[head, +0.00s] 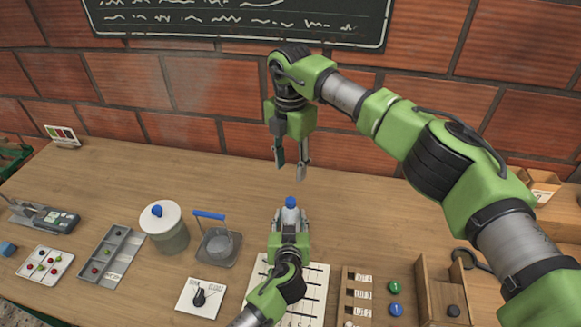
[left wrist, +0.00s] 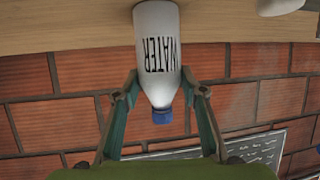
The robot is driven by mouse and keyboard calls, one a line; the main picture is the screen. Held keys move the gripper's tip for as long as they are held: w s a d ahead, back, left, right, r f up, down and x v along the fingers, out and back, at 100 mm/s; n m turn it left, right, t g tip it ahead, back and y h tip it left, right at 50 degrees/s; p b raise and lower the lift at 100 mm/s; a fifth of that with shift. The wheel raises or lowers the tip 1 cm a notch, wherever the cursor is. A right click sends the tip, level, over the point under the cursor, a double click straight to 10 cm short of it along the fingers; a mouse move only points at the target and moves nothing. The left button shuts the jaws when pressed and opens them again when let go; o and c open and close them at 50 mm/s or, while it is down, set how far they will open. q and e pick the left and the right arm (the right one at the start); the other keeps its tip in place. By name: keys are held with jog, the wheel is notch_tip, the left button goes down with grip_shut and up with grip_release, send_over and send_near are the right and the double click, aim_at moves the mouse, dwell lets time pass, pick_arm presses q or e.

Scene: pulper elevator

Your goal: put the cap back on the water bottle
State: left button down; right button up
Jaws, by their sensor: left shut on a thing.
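The white water bottle (left wrist: 157,50) with black "WATER" lettering is between the fingers of my left gripper (head: 290,218). That gripper is shut on the bottle near its shoulder. A blue cap (head: 291,202) is on the bottle's mouth; it also shows in the left wrist view (left wrist: 162,116). I cannot tell whether it is screwed tight. My right gripper (head: 292,165) points down above the cap, with its fingers apart and nothing between them. A clear gap separates its fingertips from the cap. The left gripper hides the bottle's lower part in the head view.
A dial panel (head: 199,297) lies in front. A wooden box (head: 445,290) and round buttons (head: 395,287) are on the right. The table behind the bottle is clear.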

pick_arm(q)
jog(key=c, duration=1.2)
grip_release()
jog(key=v, duration=1.2)
